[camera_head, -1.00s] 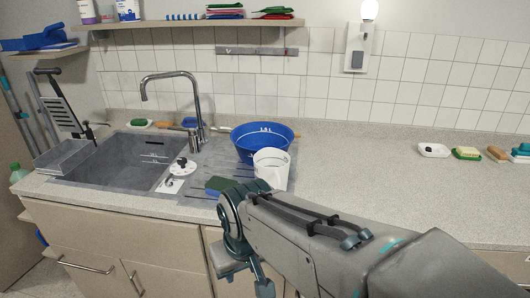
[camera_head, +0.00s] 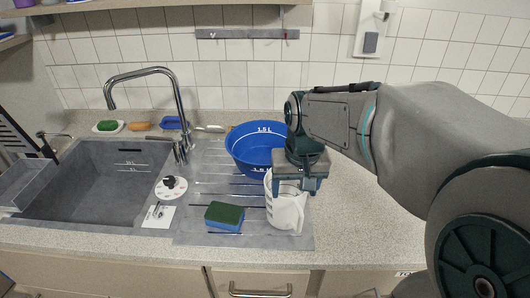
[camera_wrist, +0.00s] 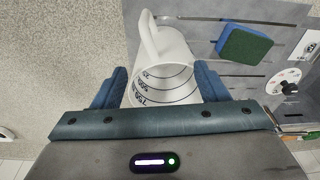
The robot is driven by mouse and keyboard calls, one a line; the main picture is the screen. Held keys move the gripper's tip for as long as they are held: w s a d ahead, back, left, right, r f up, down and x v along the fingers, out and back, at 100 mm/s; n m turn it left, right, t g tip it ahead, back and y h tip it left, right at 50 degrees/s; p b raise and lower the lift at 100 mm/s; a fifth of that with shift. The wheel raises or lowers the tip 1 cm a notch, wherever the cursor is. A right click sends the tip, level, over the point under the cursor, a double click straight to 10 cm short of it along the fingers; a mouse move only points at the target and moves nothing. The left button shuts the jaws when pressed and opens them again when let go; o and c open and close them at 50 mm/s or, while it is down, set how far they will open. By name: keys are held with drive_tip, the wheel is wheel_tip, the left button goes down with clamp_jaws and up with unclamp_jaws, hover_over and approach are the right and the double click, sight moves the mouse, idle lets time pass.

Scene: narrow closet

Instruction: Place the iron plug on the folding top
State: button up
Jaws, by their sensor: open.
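I cannot identify an iron plug or a folding top in these views. My gripper (camera_head: 297,186) is open above the sink's right drainboard, pointing down. A white measuring jug (camera_head: 287,213) stands on the drainboard under it. In the wrist view the jug (camera_wrist: 163,70) shows between the two blue fingers of my gripper (camera_wrist: 160,88); contact cannot be told. A round white piece with a black knob (camera_head: 171,188) sits at the sink's right edge, and it also shows in the wrist view (camera_wrist: 283,85).
A blue basin (camera_head: 246,150) stands behind the jug. A green and blue sponge (camera_head: 224,215) lies left of the jug. The grey sink (camera_head: 90,180) and its tap (camera_head: 178,110) are at left. A wall switch (camera_head: 370,42) is at the back. The worktop right of the drainboard looks mostly clear.

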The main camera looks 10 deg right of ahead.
drive_tip(key=w+r+m+g+p, duration=0.15)
drive_tip(key=w+p, duration=0.25)
drive_tip(key=w, duration=1)
drive_tip(key=f, duration=0.2)
drive_tip(key=f+p, duration=0.1)
drive_tip(key=f, duration=0.5)
drive_tip(key=shift+w+a+f, duration=0.25)
drive_tip(key=shift+w+a, duration=0.05)
drive_tip(key=shift+w, duration=0.1)
drive_tip(key=shift+s+d+f+p, duration=0.1)
drive_tip(key=shift+f+p, duration=0.85)
drive_tip(key=shift+f, duration=1.6)
drive_tip(key=c, duration=1.2)
drive_tip(key=shift+o, duration=0.2)
drive_tip(key=shift+r, duration=0.15)
